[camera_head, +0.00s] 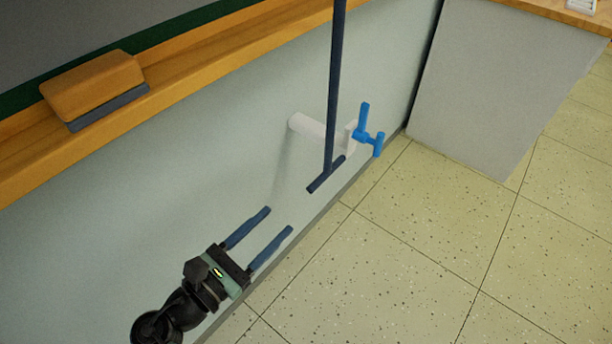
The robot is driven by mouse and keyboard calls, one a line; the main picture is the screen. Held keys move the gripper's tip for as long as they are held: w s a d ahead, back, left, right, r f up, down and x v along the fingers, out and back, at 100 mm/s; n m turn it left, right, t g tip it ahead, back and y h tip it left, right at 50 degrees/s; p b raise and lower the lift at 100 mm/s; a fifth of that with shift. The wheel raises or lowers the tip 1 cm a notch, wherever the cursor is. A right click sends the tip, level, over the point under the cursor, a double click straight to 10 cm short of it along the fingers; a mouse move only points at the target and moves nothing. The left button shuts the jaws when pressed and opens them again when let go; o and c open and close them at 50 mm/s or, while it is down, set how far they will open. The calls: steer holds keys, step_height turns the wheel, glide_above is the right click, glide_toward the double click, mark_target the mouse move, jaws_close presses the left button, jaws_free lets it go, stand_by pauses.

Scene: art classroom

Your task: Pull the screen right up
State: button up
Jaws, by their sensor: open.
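No screen can be told for certain in this view. A thin dark blue rod (335,90) comes down from the top edge of the view and ends in a short crossbar (326,174), like a T-shaped pull handle. What the rod's upper end joins is out of view. My gripper (279,219) is at the lower centre-left, below and left of the crossbar. Its two blue fingers are apart, with nothing between them. They point up and right, toward the crossbar, with a gap between.
A white pipe with a blue-handled tap (364,129) sticks out from the pale wall (190,170), just behind and right of the rod. A wooden ledge (200,75) holds a board eraser (93,85). A grey cabinet (500,90) stands at right. The tiled floor (420,250) is clear.

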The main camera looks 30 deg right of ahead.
mark_target(316, 182)
steer(key=b+x, duration=0.4)
steer(key=x, duration=0.8)
steer(key=shift+w+d, duration=0.1)
steer(key=shift+d, duration=0.25)
steer(key=shift+c, duration=0.3)
jaws_close()
stand_by(0.5)
